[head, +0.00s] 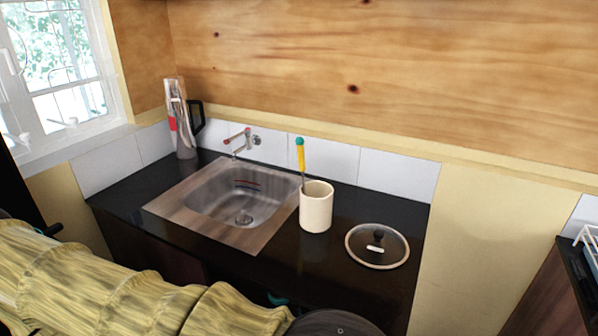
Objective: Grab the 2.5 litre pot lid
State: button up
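The pot lid (359,251) lies flat on the dark counter near its right end in the head view. It has a dark see-through glass top, a pale rim and a black knob in the middle, with a small white patch by the knob. My arm, in a yellowish ribbed cover, crosses the bottom left and ends in a dark round part at the bottom edge, in front of the counter. My gripper's fingers are not in view. Nothing touches the lid.
A cream crock (316,208) holding a yellow-handled utensil (301,155) stands left of the lid. A steel sink (215,205) with a tap (240,141) is farther left. A tall jug-like item (184,125) stands in the back corner. Bare counter surrounds the lid.

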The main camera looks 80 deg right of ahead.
aim_at(375, 245)
jog(key=k, duration=0.5)
jog(key=z, duration=0.45)
jog(key=i, duration=0.35)
jog(key=z, duration=4)
jog(key=k, duration=0.85)
jog(key=u, duration=1.5)
